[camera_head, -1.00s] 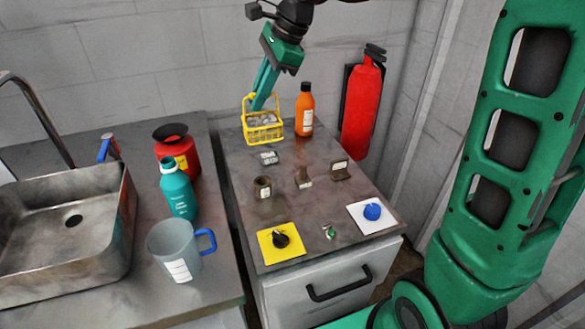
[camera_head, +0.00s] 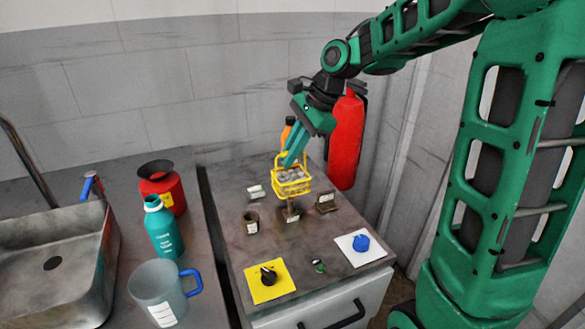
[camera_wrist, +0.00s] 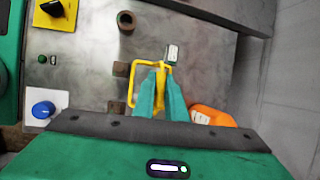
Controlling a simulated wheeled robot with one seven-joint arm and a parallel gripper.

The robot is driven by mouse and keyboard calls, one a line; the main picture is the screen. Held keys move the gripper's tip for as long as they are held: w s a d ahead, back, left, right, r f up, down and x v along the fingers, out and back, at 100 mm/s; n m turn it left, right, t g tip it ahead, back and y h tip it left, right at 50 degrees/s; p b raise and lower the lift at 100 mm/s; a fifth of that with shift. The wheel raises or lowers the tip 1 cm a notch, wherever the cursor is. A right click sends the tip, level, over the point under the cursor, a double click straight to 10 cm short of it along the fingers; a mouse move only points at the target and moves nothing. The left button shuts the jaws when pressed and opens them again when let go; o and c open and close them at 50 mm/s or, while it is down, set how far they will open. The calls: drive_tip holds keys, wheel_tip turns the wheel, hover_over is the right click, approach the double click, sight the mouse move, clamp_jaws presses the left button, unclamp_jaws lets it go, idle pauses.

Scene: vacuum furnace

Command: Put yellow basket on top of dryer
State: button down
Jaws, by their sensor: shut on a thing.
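My gripper (camera_head: 292,156) is shut on the yellow basket (camera_head: 290,189) at its handle. The basket is a small wire basket with grey round pieces in it. It hangs over the back part of the brown-grey cabinet top; I cannot tell its exact height above it. In the wrist view, my gripper (camera_wrist: 160,82) closes on the yellow handle of the basket (camera_wrist: 134,86), with much of the basket hidden by the fingers. No thing is clearly marked as the dryer.
The cabinet top (camera_head: 222,211) holds small metal blocks, a cup-like part (camera_head: 251,222), a black knob on a yellow plate (camera_head: 268,276) and a blue knob (camera_head: 361,243). An orange bottle (camera_head: 288,131) and red extinguisher (camera_head: 346,140) stand behind. A teal bottle (camera_head: 163,228) stands left.

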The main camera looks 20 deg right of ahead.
sight(287, 174)
drive_tip(key=shift+s+d+f, duration=0.1)
drive_tip(key=shift+d+f, duration=0.15)
drive_tip(key=shift+f, duration=1.8)
drive_tip(key=c, duration=1.8)
unclamp_jaws()
drive_tip(key=shift+f, duration=0.1)
